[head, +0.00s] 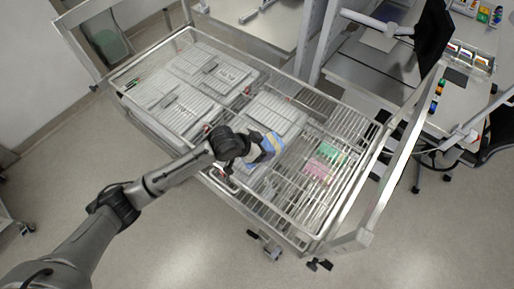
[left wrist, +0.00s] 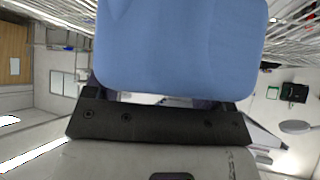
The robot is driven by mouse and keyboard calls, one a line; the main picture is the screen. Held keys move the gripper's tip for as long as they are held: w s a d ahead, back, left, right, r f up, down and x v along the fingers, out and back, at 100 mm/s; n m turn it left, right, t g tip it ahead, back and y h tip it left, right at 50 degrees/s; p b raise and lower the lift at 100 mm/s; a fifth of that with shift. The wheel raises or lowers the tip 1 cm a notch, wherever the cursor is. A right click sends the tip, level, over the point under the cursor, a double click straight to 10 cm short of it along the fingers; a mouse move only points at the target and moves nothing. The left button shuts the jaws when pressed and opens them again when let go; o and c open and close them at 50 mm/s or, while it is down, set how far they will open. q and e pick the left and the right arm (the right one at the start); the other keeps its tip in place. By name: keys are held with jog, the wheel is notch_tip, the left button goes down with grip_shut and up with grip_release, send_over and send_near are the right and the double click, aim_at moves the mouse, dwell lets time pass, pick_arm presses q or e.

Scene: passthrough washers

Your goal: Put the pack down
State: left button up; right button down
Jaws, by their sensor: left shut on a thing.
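My left gripper (head: 254,150) is shut on a blue pack (head: 271,144) with a pale yellow patch. It holds the pack over the wire rack (head: 339,197) of the cart, beside the right-hand grey tray. In the left wrist view the blue pack (left wrist: 182,45) fills the upper middle, close in front of the gripper's dark bar. The fingertips are hidden behind the pack there. I cannot tell whether the pack touches the rack. A green pack (head: 327,151) and a pink pack (head: 318,170) lie on the rack to the right. My right gripper is not in view.
Grey slotted trays (head: 206,72) cover the left part of the cart, and another tray (head: 276,115) stands near its middle. A raised metal frame (head: 385,160) edges the right side. Bare rack shows around the green and pink packs. A desk with a monitor (head: 432,42) stands beyond.

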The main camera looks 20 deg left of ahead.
pick_arm(q)
jog(key=shift+w+a+f, duration=0.15)
jog(key=shift+a+f, duration=0.3)
jog(key=shift+a, duration=0.2)
notch_tip(320, 180, down, 3)
jog(key=shift+r+p, duration=0.1)
jog(key=shift+p, duration=0.5)
jog(key=shift+f, duration=0.55)
jog(key=shift+f, duration=0.1)
jog(key=o, duration=1)
jog(key=shift+o, duration=0.2)
